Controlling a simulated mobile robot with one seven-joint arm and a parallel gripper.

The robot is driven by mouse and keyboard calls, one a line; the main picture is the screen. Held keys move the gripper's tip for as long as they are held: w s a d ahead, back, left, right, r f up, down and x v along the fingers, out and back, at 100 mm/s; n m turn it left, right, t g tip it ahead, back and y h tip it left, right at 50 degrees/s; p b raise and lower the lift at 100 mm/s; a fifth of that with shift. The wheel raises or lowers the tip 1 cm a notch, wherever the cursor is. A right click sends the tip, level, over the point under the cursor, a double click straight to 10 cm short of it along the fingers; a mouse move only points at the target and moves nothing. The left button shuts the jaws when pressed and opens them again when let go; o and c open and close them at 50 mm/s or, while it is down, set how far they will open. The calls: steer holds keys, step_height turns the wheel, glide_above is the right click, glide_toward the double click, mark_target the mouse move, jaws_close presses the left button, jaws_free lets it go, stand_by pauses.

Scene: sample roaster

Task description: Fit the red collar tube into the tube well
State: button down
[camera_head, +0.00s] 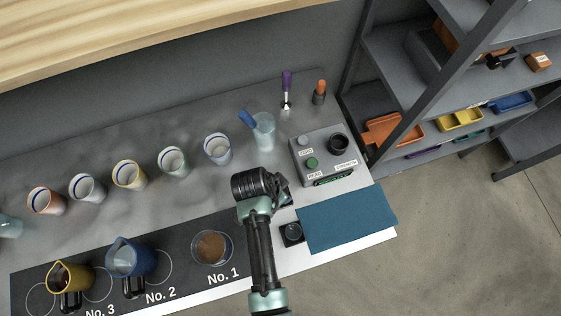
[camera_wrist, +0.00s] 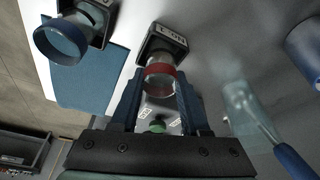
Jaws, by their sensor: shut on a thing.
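The red collar tube (camera_wrist: 160,70) is clear glass with a red band. In the wrist view it is between the two blue fingers of my gripper (camera_wrist: 158,88), which is shut on it. A black block with a white number label (camera_wrist: 162,42) is at its far end; I cannot tell if the tube sits in it or is clear of it. In the head view my gripper (camera_head: 285,195) hides the tube. A grey meter (camera_head: 318,160) stands to the right of my gripper, with a dark round well (camera_head: 338,143) on top and a green button (camera_head: 312,162).
A blue collar tube (camera_wrist: 62,40) stands in another black block, seen in the head view (camera_head: 291,233) beside the blue mat (camera_head: 348,219). A glass beaker with a blue-handled tool (camera_head: 263,130) stands behind my gripper. Cups and jugs (camera_head: 130,258) fill the left.

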steer(key=shift+r, duration=0.2)
step_height(320, 180, up, 12)
steer(key=w+n+t+y+b, duration=0.1)
steer(key=n+y, duration=0.1)
steer(key=n, duration=0.8)
steer(key=shift+w+f+y, duration=0.25)
steer(key=shift+w+y, duration=0.05)
steer(key=shift+w, duration=0.05)
stand_by(0.5)
